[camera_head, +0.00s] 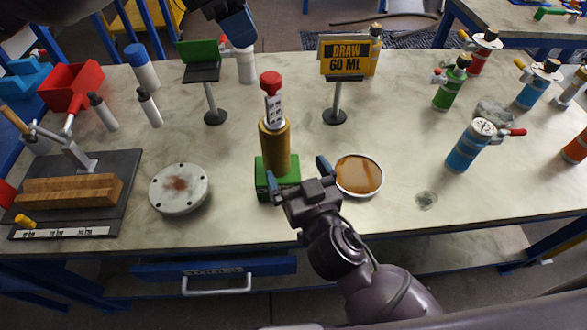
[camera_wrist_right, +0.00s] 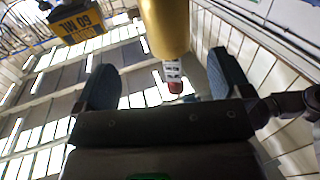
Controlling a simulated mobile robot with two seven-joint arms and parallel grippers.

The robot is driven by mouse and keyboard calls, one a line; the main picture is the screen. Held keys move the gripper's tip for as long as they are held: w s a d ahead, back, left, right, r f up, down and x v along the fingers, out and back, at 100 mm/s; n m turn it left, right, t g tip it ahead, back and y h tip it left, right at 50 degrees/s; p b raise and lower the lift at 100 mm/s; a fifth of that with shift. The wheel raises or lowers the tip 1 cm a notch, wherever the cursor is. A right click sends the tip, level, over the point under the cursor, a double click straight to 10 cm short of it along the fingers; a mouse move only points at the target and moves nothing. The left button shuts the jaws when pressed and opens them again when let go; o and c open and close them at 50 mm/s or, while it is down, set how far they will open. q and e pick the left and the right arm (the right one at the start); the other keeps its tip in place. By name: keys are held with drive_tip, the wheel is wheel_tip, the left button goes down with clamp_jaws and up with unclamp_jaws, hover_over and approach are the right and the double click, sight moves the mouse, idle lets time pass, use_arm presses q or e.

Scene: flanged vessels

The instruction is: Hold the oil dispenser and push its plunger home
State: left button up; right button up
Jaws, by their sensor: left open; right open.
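The oil dispenser (camera_head: 275,146) is a gold cylinder standing upright in a green block (camera_head: 264,186) on the table. Its white marked plunger (camera_head: 273,108) sticks up out of the top, ending in a red knob (camera_head: 270,82). My right gripper (camera_head: 297,172) is open just in front of the dispenser, apart from it as far as I can tell. In the right wrist view the gold body (camera_wrist_right: 165,28) and red knob (camera_wrist_right: 175,87) show between the open fingers. My left gripper (camera_head: 236,24) is open at the top edge, above and behind the dispenser; it is partly cut off.
A yellow "DRAW 60 ML" sign (camera_head: 348,58) and a green-topped stand (camera_head: 202,64) are behind. A round dish of brown liquid (camera_head: 359,175) lies right of my right gripper. A flanged disc (camera_head: 179,188) lies left. Several coloured bottles stand on the right.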

sight(274, 133)
drive_tip(key=x, duration=0.7)
drive_tip(key=a+r+x, duration=0.1)
drive_tip(key=x, duration=0.3)
drive_tip(key=shift+s+r, duration=0.1)
drive_tip(key=shift+s, duration=0.05)
drive_tip(key=c, duration=1.2)
drive_tip(key=shift+c, duration=0.2)
